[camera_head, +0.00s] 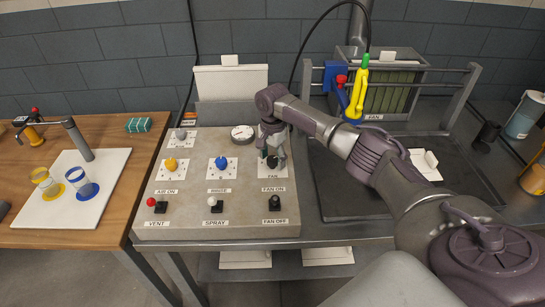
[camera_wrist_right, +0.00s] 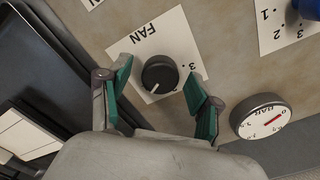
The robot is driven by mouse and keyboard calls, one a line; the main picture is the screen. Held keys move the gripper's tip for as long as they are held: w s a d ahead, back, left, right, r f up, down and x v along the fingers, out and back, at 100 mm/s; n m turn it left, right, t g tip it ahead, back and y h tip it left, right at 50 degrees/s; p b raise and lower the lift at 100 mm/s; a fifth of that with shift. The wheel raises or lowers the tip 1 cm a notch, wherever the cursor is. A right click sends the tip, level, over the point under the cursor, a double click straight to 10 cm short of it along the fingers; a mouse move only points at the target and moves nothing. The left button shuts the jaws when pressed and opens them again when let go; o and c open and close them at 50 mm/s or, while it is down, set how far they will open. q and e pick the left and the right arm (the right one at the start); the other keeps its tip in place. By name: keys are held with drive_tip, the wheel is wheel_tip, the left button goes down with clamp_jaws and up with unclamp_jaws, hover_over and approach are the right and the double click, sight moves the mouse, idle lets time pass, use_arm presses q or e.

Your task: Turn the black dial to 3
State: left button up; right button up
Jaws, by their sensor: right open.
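The black dial (camera_wrist_right: 160,74) sits on a white card marked FAN on the control panel. Its white pointer line faces down and slightly left in the right wrist view, away from the printed 3 at the card's right side. My right gripper (camera_wrist_right: 157,80) is open, with one green-padded finger on either side of the dial and a gap to each. In the head view the right gripper (camera_head: 272,147) is over the FAN card, and its fingers partly hide the dial (camera_head: 272,161). My left gripper is not in view.
The panel (camera_head: 180,219) also carries a yellow dial (camera_head: 171,163), a blue dial (camera_head: 221,162), a gauge (camera_head: 242,132), and red (camera_head: 151,202), white (camera_head: 212,201) and black (camera_head: 275,202) switches. A dark tray (camera_head: 335,195) lies to the right.

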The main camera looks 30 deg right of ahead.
drive_tip(key=c, duration=1.1)
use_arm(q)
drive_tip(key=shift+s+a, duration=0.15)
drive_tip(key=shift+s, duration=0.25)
use_arm(e)
drive_tip(key=shift+r, duration=0.1)
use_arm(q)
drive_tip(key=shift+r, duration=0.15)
